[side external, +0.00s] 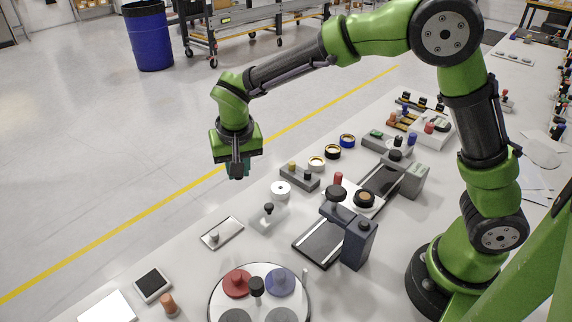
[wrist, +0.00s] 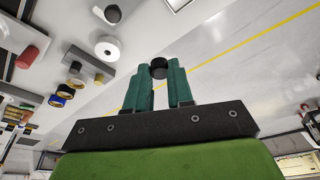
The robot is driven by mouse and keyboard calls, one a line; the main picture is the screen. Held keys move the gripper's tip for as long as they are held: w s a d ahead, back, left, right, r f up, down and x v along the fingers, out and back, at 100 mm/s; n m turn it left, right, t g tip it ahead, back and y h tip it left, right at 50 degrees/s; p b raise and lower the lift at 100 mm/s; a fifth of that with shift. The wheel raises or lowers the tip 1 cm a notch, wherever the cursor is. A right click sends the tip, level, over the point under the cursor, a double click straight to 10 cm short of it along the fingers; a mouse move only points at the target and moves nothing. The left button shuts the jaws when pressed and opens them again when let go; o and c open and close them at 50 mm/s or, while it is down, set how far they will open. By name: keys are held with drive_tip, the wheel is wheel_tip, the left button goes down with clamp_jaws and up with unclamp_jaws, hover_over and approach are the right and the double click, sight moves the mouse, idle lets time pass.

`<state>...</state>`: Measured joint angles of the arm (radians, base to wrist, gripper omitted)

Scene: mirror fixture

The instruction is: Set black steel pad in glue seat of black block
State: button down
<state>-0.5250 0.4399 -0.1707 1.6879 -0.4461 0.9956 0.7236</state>
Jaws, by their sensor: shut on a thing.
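My gripper (side external: 238,174) hangs pointing down, high at the table's left edge in the side external view. In the wrist view its teal fingers (wrist: 160,82) are shut on a small round black piece, which looks like the black steel pad (wrist: 158,68), held at the fingertips. In the side view the pad is too small and dark to make out. A dark upright block (side external: 358,245) stands on the table with a dark flat plate (side external: 318,242) to its left. I cannot tell whether this is the black block, and no glue seat can be made out.
A grey block with knobs (side external: 299,177), a white ring (side external: 280,190), a clear stand with a black knob (side external: 268,215) and several tape rolls (side external: 332,152) stand near the left edge. A round tray (side external: 215,300) is in front. Bare tabletop lies between the front items.

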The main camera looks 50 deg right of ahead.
drive_tip(key=s+d+m, duration=0.2)
drive_tip(key=d+m, duration=0.2)
drive_tip(key=d, duration=0.4)
drive_tip(key=m+g, duration=0.5)
drive_tip(key=m, duration=1.2)
hover_over(366, 196)
drive_tip(key=w, duration=0.1)
wheel_tip(366, 196, down, 2)
drive_tip(key=shift+w+a+f+h, duration=0.1)
drive_tip(key=shift+w+a+h, duration=0.05)
drive_tip(key=shift+h, duration=0.25)
drive_tip(key=shift+s+f+m, duration=0.1)
drive_tip(key=shift+s+m, duration=0.15)
drive_tip(key=shift+m, duration=0.15)
drive_tip(key=shift+f+m, duration=0.2)
drive_tip(key=shift+m, duration=0.3)
drive_tip(key=shift+f, duration=1.7)
drive_tip(key=shift+a+f, duration=0.1)
drive_tip(key=shift+f, duration=0.55)
